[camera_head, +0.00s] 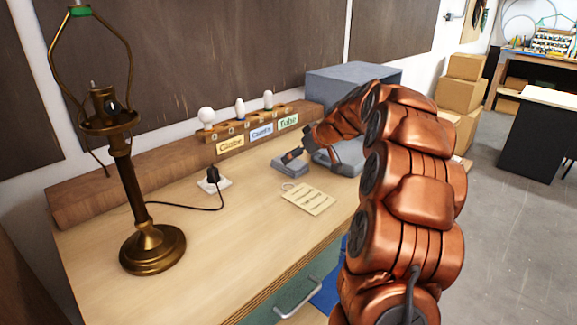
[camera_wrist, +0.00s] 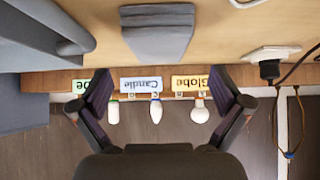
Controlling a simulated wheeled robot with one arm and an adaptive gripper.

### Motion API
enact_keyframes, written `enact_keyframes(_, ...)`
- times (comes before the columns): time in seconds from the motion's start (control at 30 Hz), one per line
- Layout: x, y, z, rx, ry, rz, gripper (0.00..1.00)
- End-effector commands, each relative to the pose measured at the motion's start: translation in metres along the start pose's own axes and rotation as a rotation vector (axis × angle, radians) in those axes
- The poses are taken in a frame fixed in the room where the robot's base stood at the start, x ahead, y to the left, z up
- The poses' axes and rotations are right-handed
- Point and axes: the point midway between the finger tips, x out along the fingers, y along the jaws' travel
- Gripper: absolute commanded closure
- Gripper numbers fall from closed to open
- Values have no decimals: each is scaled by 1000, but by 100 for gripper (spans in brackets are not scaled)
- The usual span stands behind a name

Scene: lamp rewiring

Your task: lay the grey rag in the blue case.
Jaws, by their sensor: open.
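The grey rag (camera_head: 290,165) lies folded on the wooden workbench, and it also shows at the top of the wrist view (camera_wrist: 157,32). My gripper (camera_head: 297,152) is at the rag in the head view, but their gap is hard to judge there. In the wrist view my gripper (camera_wrist: 160,82) has its two fingers wide apart with nothing held, and the rag is above them in the picture. A bright blue surface (camera_head: 331,288) shows low beside the bench front, mostly hidden by my arm. It may be the blue case, but I cannot tell.
A brass lamp (camera_head: 152,248) stands at the left, near a plug and socket (camera_head: 214,183). A bulb rack (camera_head: 240,126) with labelled bulbs runs along the back. A paper tag (camera_head: 308,198) lies in front of the rag. A grey-blue box (camera_head: 350,77) stands behind my arm.

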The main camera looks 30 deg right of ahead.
Motion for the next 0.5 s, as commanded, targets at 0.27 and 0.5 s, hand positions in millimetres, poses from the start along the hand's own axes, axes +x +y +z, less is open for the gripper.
enact_keyframes(0.27,29,1,2,1,-2,-1,0)
enact_keyframes(0.5,52,0,3,1,-1,-1,0)
